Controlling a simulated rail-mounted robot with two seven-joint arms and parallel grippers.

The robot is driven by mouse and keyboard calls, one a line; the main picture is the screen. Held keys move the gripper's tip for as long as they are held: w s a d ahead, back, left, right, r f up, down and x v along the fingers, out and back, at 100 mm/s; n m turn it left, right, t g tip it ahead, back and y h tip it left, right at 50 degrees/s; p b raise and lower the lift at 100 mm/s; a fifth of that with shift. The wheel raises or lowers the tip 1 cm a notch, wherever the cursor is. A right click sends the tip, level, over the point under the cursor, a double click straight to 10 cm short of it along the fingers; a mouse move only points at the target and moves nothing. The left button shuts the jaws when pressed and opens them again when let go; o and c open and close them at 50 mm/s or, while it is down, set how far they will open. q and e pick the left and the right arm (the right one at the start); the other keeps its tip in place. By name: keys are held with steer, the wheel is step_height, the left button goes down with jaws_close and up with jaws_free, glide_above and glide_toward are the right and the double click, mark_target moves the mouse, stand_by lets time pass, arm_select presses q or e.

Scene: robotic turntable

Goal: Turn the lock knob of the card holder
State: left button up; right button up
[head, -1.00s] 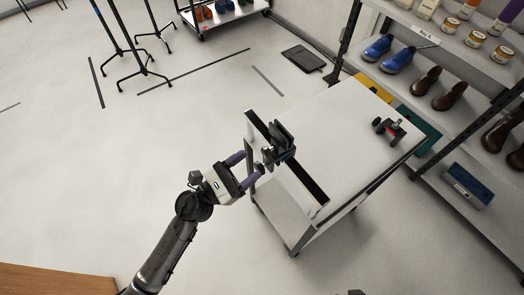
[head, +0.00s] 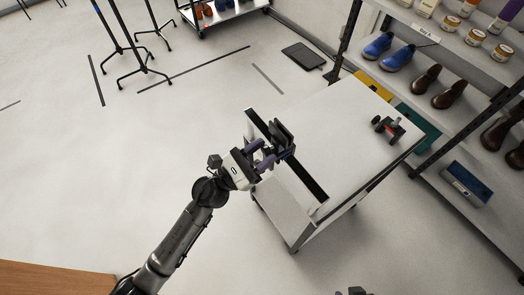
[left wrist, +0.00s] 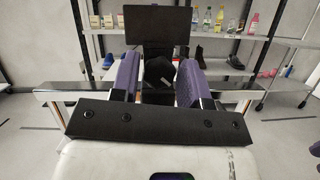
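The black card holder (head: 284,140) stands at the left edge of the white cart's top in the head view. In the left wrist view its upright black plate (left wrist: 157,28) is straight ahead, with the dark lock knob (left wrist: 158,70) below it. My left gripper (head: 260,155) has come up to the holder from the left. Its two purple fingers (left wrist: 159,80) stand on either side of the knob, with narrow gaps showing, so it looks open around the knob. Contact cannot be told.
The holder's cart (head: 345,125) also carries a small dark device with red parts (head: 389,129). A shelf rack with shoes (head: 425,80) stands on the right. Clothes stands (head: 135,50) are at the upper left.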

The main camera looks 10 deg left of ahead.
arm_select(q)
steer(key=c, duration=0.6)
steer(key=n, duration=0.1)
steer(key=n+t+y+p, duration=0.1)
steer(key=n, duration=0.1)
steer(key=shift+r+n+p, duration=0.2)
steer(key=shift+n+p, duration=0.1)
steer(key=shift+n+t+y+p, duration=0.3)
steer(key=shift+n+t+y, duration=0.2)
steer(key=shift+n, duration=0.3)
steer(key=shift+f+n, duration=0.2)
steer(key=shift+n, duration=0.4)
steer(key=o, duration=0.9)
